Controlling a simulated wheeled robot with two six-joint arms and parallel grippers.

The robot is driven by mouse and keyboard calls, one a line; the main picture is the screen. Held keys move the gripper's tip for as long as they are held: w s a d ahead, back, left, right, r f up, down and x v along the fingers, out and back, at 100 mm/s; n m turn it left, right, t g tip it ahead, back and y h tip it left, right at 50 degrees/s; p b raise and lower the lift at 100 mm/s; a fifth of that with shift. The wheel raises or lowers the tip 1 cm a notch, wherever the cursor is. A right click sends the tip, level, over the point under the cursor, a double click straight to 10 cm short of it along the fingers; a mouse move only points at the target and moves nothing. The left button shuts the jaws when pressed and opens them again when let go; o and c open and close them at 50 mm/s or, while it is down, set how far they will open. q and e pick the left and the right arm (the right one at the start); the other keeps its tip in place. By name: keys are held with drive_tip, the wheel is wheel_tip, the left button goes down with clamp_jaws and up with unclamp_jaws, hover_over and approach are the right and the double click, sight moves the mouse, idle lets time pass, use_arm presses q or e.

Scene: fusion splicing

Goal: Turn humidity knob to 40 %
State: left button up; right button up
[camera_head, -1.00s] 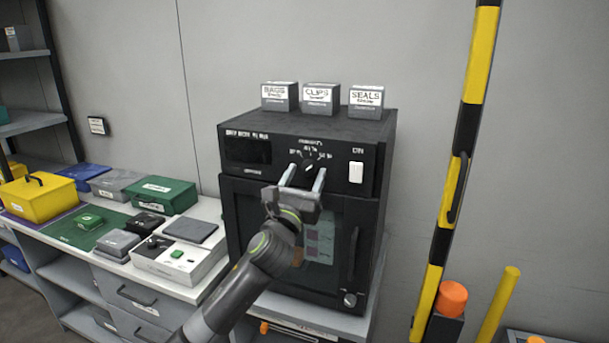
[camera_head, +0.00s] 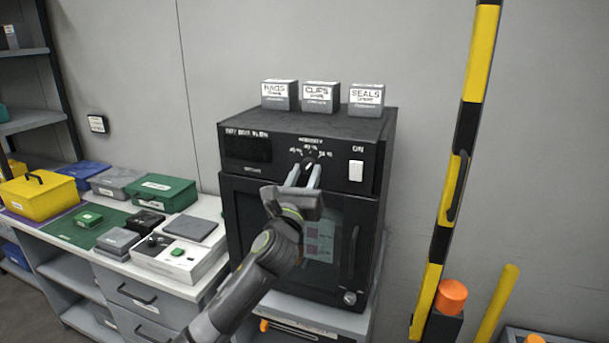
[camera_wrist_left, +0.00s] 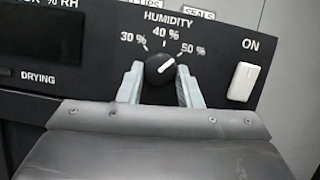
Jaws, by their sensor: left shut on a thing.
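The black humidity knob (camera_wrist_left: 158,70) is on the front panel of the dark drying cabinet (camera_head: 228,225), below the printed marks 30 %, 40 % and 50 %. Its white pointer line tilts up to the right, towards the 50 % mark. The knob also shows small in the head view (camera_head: 308,166). My left gripper (camera_head: 304,172) is shut on the knob, one finger on each side, as the left wrist view (camera_wrist_left: 160,84) shows. The knob's lower part is hidden by the gripper. My right gripper is not in view.
A white ON switch (camera_wrist_left: 243,81) sits right of the knob, and a dark display (camera_head: 247,149) to its left. Three labelled boxes (camera_head: 321,97) stand on the cabinet. A counter with cases (camera_head: 165,193) is at left, a yellow-black post (camera_head: 455,190) at right.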

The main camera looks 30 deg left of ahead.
use_arm(q)
drive_tip(key=n+y, duration=0.1)
drive_tip(key=n, duration=0.1)
drive_tip(key=n+g+y+p, duration=0.1)
drive_tip(key=n, duration=0.2)
drive_tip(key=shift+d+r+n+g+y, duration=0.15)
drive_tip(key=shift+d+n+g+y, duration=0.15)
drive_tip(key=shift+n+y, duration=0.1)
drive_tip(key=shift+n+g+y+p, duration=0.35)
drive_tip(key=shift+n+p, duration=0.15)
drive_tip(key=shift+n, duration=0.75)
drive_tip(key=shift+n+g+y+p, duration=0.25)
drive_tip(key=shift+n+g+p, duration=0.15)
drive_tip(key=shift+n, duration=0.85)
drive_tip(key=o, duration=1)
drive_tip(key=shift+b+v, duration=2.2)
drive_tip(key=shift+v, duration=6.45)
